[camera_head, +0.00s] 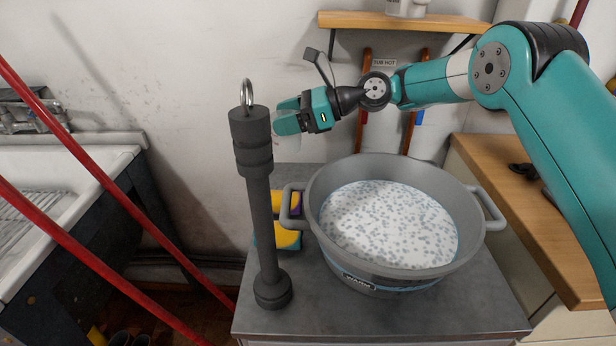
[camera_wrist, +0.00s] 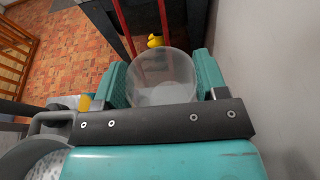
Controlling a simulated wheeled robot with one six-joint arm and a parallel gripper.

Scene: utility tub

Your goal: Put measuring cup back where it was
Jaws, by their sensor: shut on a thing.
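My gripper (camera_head: 287,122) is shut on the clear measuring cup (camera_wrist: 163,82), whose wall lies between the two teal fingers in the wrist view. In the head view the cup shows only as a faint clear shape (camera_head: 288,143) beneath the fingers, partly hidden by them and the dark post. The gripper holds it in the air, behind the post and to the left of the tub. Whether anything is in the cup is hard to tell.
A grey tub (camera_head: 335,244) with white, speckled contents stands on a grey counter (camera_head: 420,318). A dark post (camera_head: 262,215) with a ring rises at its left. Yellow sponges (camera_head: 284,239) lie between them. A shelf (camera_head: 400,21) is above; a sink (camera_head: 60,190) stands left, behind red poles.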

